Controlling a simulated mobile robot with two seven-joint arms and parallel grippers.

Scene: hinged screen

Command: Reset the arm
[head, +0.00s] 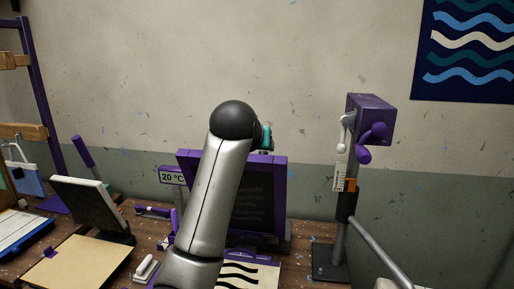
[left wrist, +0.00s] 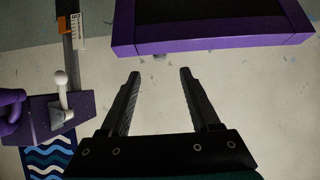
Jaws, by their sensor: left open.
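The hinged screen (head: 267,190), dark mesh in a purple frame, stands raised near the wall in the head view, partly hidden behind my silver left arm. In the left wrist view, which looks upside down, its purple frame (left wrist: 215,42) crosses the top. My left gripper (left wrist: 160,74) is open and empty. Its fingertips point toward the frame's edge with a visible gap in the picture; contact cannot be seen. My right gripper is not in view.
A purple-headed stand (head: 371,115) with a lever rises right of the screen and shows in the wrist view (left wrist: 62,112). A dark tilted panel (head: 87,203), a tan sheet (head: 78,263) and a 20 °C sign (head: 172,176) are left. Black-striped paper (head: 248,274) lies below the screen.

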